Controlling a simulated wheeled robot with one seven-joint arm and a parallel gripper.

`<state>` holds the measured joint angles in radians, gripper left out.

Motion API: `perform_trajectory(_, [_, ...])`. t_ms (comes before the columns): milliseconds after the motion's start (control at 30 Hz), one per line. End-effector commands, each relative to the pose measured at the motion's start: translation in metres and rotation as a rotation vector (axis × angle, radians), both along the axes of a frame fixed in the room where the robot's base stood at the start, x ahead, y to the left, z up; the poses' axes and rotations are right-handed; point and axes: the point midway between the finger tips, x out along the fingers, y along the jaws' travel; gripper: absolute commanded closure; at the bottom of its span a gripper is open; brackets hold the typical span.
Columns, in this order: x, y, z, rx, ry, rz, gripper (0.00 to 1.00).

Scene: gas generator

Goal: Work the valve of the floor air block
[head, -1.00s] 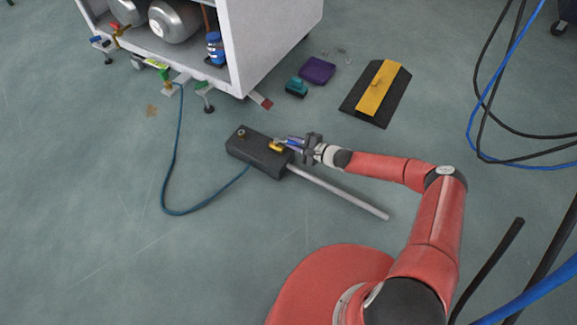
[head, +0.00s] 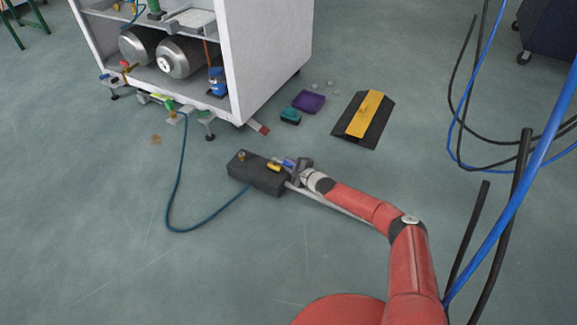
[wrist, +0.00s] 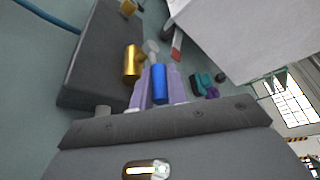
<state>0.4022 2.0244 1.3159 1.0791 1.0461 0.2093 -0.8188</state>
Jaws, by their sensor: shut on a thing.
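The floor air block (head: 256,177) is a dark box on the floor, with a blue hose at its left and a grey pipe at its right end. Its valve has a blue handle (wrist: 159,84), also seen in the head view (head: 288,162). A yellow fitting (wrist: 131,64) sits beside the handle on the block. My gripper (wrist: 158,92) is at the block's right end, its pale fingers on either side of the blue handle and shut on it. The valve's stem is partly hidden behind the fingers.
A white cabinet (head: 262,75) with metal tanks stands behind the block. A teal item (head: 290,116), a purple item (head: 308,101) and a black and yellow cable ramp (head: 363,119) lie on the floor. Black and blue cables (head: 497,250) hang at the right. Floor left of the hose is clear.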

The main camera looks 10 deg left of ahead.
Motion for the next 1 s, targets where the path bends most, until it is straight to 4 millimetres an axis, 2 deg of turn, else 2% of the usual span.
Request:
perform_trajectory(100, [0.000,-0.002,-0.002,-0.003,0.004,-0.003,1.00])
perform_trajectory(133, [0.000,-0.002,-0.002,-0.003,0.004,-0.003,0.80])
perform_trajectory(267, [0.000,-0.001,-0.002,-0.001,0.003,-0.002,0.63])
perform_trajectory(633, [-0.003,-0.005,0.001,0.001,0.003,-0.001,0.62])
perform_trajectory(1000, [-0.039,-0.047,0.015,0.000,0.003,-0.003,0.62])
